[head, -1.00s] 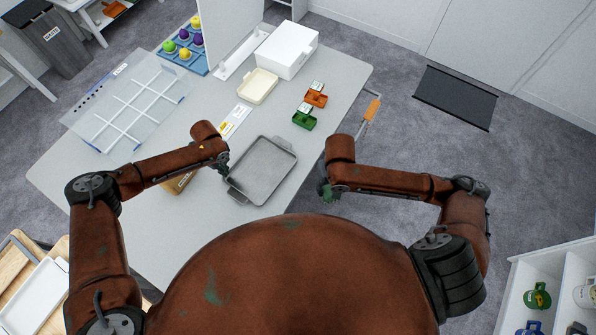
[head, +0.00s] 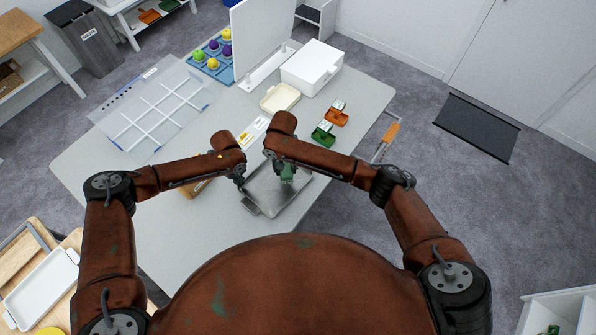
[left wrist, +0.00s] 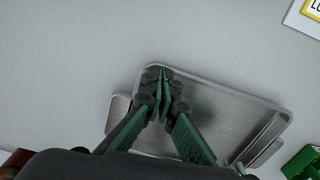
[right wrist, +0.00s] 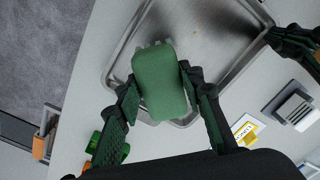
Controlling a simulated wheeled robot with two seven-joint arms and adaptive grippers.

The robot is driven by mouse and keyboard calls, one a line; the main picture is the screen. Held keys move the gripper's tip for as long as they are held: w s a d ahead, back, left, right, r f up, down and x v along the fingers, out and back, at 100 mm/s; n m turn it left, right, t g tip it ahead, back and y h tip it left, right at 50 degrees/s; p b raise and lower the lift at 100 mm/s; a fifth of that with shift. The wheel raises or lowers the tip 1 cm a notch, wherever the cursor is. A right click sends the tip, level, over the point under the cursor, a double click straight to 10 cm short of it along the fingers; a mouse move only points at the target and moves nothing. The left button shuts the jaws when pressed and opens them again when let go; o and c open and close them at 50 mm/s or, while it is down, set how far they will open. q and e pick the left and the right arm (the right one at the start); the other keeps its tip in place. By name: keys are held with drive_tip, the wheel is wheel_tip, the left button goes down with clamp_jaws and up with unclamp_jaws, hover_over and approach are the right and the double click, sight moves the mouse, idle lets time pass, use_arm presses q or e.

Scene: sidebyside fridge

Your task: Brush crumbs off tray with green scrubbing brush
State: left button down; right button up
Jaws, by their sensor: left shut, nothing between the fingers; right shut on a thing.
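The grey metal tray (head: 266,193) lies on the table in front of me; it also shows in the left wrist view (left wrist: 225,108) and the right wrist view (right wrist: 205,28). My right gripper (head: 286,172) is shut on the green scrubbing brush (right wrist: 160,82), over the tray. Pale bristles peek out past the brush's far edge; whether they touch the tray is unclear. My left gripper (left wrist: 162,80) is shut and empty at the tray's left rim. Faint yellowish specks show on the tray in the left wrist view, too small to be sure they are crumbs.
Green (head: 322,134) and orange (head: 337,117) dustpan-like items lie right of the tray. A cream tray (head: 280,97), white box (head: 312,67) and clear divided organizer (head: 155,108) stand farther back. A brown object is partly hidden under my left arm. The table's front left is clear.

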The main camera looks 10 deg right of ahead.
sight(276, 182)
drive_tip(key=shift+s+a+r, duration=0.1)
drive_tip(key=shift+s+r, duration=0.2)
drive_tip(key=shift+s, duration=0.15)
drive_tip(key=shift+w+f, duration=0.55)
drive_tip(key=shift+w, duration=0.05)
drive_tip(key=shift+w+f, duration=0.15)
drive_tip(key=shift+f, duration=0.95)
drive_tip(key=shift+s+f, duration=0.55)
drive_tip(key=shift+f, duration=0.3)
drive_tip(key=shift+w+f, duration=0.4)
drive_tip(key=shift+f, duration=0.25)
drive_tip(key=shift+s+r, duration=0.15)
drive_tip(key=shift+s, duration=0.1)
drive_tip(key=shift+w, duration=0.1)
